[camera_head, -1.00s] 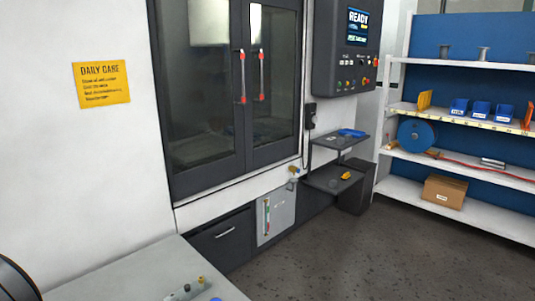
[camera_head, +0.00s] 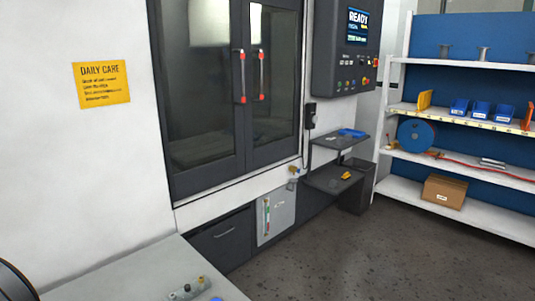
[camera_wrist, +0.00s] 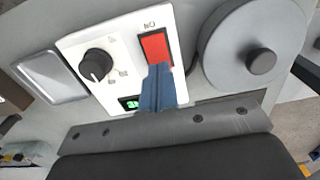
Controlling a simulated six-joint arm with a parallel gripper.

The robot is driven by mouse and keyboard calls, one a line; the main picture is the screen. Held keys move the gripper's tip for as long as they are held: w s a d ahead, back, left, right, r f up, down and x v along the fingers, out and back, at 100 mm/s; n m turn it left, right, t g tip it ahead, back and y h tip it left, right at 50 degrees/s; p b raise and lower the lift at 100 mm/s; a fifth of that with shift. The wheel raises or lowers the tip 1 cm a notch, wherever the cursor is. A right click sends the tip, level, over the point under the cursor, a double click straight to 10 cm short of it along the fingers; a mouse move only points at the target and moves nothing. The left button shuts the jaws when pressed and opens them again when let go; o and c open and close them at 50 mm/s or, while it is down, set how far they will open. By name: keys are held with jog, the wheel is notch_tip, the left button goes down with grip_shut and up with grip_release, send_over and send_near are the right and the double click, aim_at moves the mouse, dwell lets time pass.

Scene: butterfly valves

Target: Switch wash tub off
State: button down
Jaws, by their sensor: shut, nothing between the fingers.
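In the wrist view, a white control plate (camera_wrist: 79,42) is set in a grey surface. It carries a red rocker switch (camera_wrist: 155,47) with "ON" lettered by its upper end, a black rotary knob (camera_wrist: 95,65) and a small green-lit display (camera_wrist: 131,103). My gripper (camera_wrist: 158,70) has its blue fingers together, over the lower end of the red rocker and hiding that end. I cannot tell whether the fingertips touch the rocker. My gripper does not show in the head view.
In the wrist view, a round grey lid-like disc (camera_wrist: 225,45) with a knob stands right of the plate, and a shallow metal recess (camera_wrist: 52,75) lies left. In the head view, a dark-doored machine (camera_head: 205,90) stands behind a grey bench (camera_head: 140,275); shelves (camera_head: 470,180) stand right.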

jog(key=shift+f, duration=0.45)
jog(key=shift+r, duration=3.55)
jog(key=shift+f, duration=3.55)
jog(key=shift+r, duration=0.15)
